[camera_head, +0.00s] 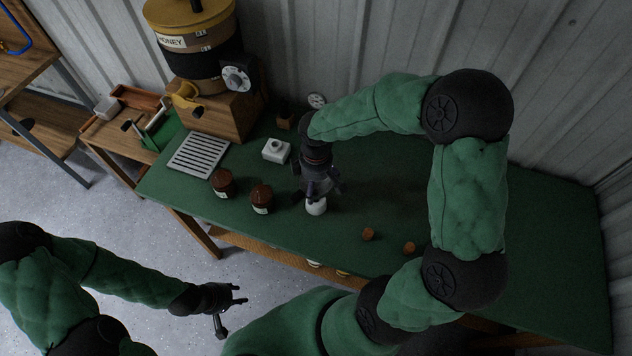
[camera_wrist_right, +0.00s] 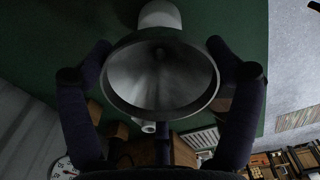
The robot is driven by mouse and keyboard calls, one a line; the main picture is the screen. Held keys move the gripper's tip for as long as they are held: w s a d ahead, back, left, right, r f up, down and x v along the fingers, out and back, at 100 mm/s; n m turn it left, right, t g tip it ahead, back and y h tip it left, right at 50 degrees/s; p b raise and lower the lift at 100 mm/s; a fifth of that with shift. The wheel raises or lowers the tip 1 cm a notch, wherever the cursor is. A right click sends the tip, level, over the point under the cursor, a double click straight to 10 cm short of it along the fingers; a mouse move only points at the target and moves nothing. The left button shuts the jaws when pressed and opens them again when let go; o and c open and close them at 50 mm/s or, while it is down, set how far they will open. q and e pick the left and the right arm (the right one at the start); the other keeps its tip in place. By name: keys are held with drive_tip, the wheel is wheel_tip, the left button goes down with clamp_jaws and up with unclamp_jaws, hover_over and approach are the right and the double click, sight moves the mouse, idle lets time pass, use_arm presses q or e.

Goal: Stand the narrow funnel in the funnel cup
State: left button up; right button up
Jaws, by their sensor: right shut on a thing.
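The narrow funnel (camera_wrist_right: 160,75) is grey, and its wide mouth faces the camera in the right wrist view. My right gripper (camera_head: 318,190) is shut on it, with fingers on both sides of the bowl, above the green table. The funnel's spout is hidden. A white rounded thing, likely the funnel cup (camera_head: 316,207), shows just under my right gripper. It also shows beyond the funnel's rim in the right wrist view (camera_wrist_right: 160,14). I cannot tell whether funnel and cup touch. My left gripper (camera_head: 236,309) is open and empty, in front of the table.
Two brown jars (camera_head: 222,184) (camera_head: 261,199) stand left of the cup. A white block (camera_head: 276,150), a slatted grate (camera_head: 198,155) and a honey tank (camera_head: 195,50) stand further back left. Two corks (camera_head: 368,234) (camera_head: 409,248) lie front right. The table's right side is bare.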

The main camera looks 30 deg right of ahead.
drive_tip(key=shift+f, duration=0.2)
idle(0.4)
idle(1.1)
drive_tip(key=shift+f+b, duration=1.4)
drive_tip(key=shift+f, duration=0.45)
idle(0.5)
drive_tip(key=o, duration=1.1)
drive_tip(key=shift+o, duration=0.2)
drive_tip(key=shift+r, duration=0.1)
drive_tip(key=shift+r+p, duration=2.6)
drive_tip(key=shift+r, duration=0.35)
